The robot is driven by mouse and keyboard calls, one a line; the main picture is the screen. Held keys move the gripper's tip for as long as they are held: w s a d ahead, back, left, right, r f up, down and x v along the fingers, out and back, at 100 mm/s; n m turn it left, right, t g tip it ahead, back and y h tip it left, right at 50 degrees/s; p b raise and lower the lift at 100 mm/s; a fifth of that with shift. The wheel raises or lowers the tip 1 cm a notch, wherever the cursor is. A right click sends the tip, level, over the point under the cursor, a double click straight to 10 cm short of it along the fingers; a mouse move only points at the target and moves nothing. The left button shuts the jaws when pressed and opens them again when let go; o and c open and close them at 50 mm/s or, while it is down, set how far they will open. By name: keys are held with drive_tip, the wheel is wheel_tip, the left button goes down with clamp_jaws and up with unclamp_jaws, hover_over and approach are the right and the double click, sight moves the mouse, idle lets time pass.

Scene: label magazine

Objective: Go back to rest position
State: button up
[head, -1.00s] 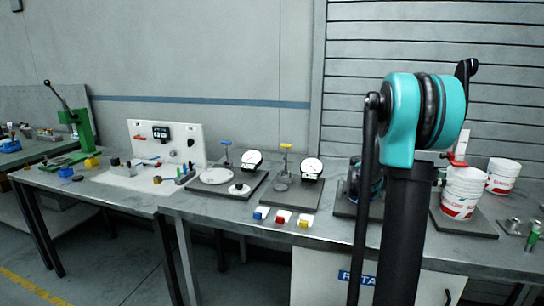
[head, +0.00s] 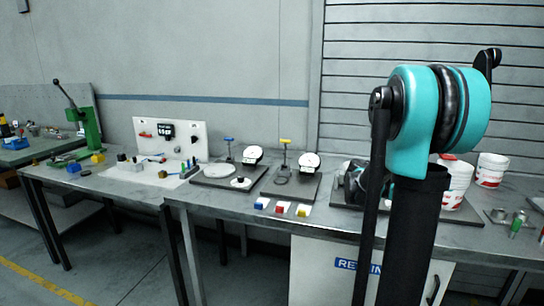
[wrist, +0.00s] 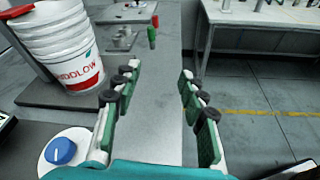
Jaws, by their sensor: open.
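My gripper (wrist: 158,95) shows in the wrist view with its two green-padded fingers spread wide. Nothing is between them; grey bench top and floor show beyond the gap. In the head view my teal and black arm stands upright at the right, and the fingers cannot be made out clearly behind it. A dark shape beside the arm, above the bench, is too unclear to name.
White buckets (wrist: 62,45) stand left of my fingers; they also show in the head view (head: 491,170). A blue knob (wrist: 61,150) is close at lower left. The bench (head: 225,225) holds dial gauges (head: 308,163) and coloured blocks (head: 282,208). Floor is open at right of the wrist view.

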drive_tip(key=s+a+f+m+t+y, duration=0.2)
drive_tip(key=s+a+f+m+y, duration=0.2)
drive_tip(key=a+f, duration=0.3)
drive_tip(key=s+a+f+m+t+y, duration=0.2)
drive_tip(key=s+a+f+m+y, duration=0.2)
drive_tip(key=a, duration=0.9)
drive_tip(key=s+a+f+m+t+y, duration=0.3)
drive_tip(key=s+a+f+m+y, duration=0.1)
drive_tip(key=a+f, duration=0.6)
drive_tip(key=s+y, duration=0.1)
drive_tip(key=y, duration=0.1)
drive_tip(key=shift+a+f+m+y, duration=0.25)
drive_tip(key=shift+a+m+y, duration=0.05)
drive_tip(key=shift+m, duration=0.1)
